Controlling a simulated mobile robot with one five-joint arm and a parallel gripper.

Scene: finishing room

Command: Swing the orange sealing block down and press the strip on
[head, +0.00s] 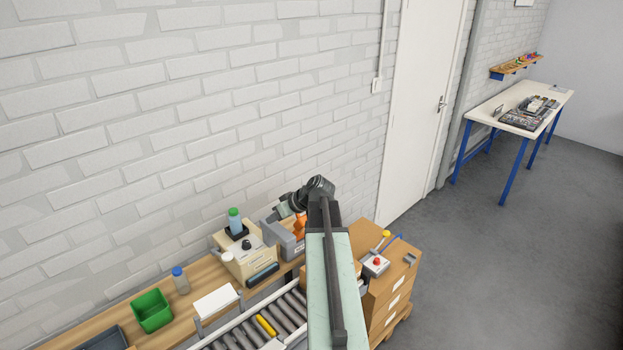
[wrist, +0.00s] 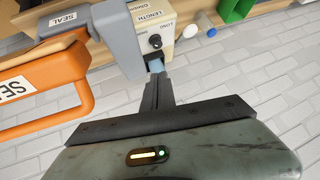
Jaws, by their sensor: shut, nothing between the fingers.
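The orange sealing block (wrist: 42,78), marked SEAL, fills the left of the wrist view, with a looped orange bar on its right side. A grey housing (wrist: 88,38), also marked SEAL, stands beside it. In the head view the orange block (head: 299,226) shows partly behind my arm. My gripper (wrist: 157,80) is shut and empty, to the right of the block and apart from it. Its tips point at the cream strip dispenser (wrist: 160,28), which has a LENGTH knob.
A roller conveyor (head: 287,313) with a yellow roller runs below the wooden bench (head: 195,310). Cartons (head: 384,305) with a red-button box (head: 376,263) stand right of my arm. The brick wall is close behind.

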